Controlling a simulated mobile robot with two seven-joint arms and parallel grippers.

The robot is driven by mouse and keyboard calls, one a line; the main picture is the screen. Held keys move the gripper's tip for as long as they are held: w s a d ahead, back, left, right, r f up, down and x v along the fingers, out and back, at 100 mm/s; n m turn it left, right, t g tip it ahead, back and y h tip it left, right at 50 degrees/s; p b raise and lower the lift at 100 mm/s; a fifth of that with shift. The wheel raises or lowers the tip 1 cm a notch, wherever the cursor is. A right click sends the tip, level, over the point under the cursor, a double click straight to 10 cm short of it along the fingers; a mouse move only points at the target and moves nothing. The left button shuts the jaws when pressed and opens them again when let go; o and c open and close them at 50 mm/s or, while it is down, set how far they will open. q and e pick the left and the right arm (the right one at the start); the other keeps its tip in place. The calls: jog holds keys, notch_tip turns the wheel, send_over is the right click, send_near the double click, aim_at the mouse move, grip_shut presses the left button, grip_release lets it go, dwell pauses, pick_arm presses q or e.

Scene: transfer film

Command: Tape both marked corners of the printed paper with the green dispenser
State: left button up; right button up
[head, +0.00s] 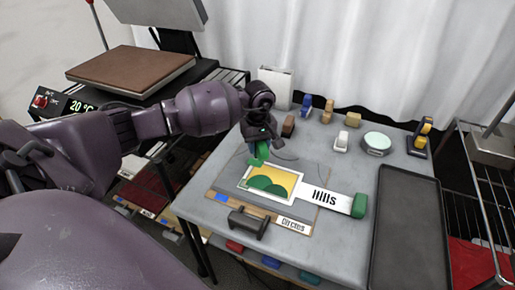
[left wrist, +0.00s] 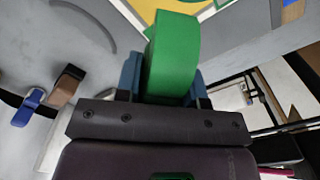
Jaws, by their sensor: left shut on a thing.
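My left gripper (head: 262,142) is shut on the green dispenser (head: 259,154), at the upper left of the printed paper (head: 270,173). In the left wrist view the green dispenser (left wrist: 172,58) sits between the blue fingers of the left gripper (left wrist: 160,75). The paper has a white border and a yellow and green picture, and lies on a brown board (head: 296,212). The dispenser's lower end is close to the paper's upper left corner; I cannot tell whether it touches. No corner marks can be made out. My right gripper is not in view.
A white "Hills" strip (head: 324,197) with a green end block (head: 359,205) lies right of the paper. A dark handled block (head: 248,222) stands in front. A dark tray (head: 408,230) is at right. Small blocks and a round dish (head: 377,141) line the back.

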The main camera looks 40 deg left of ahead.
pick_arm(q)
jog(key=shift+r+p, duration=0.4)
jog(key=shift+r, duration=1.15)
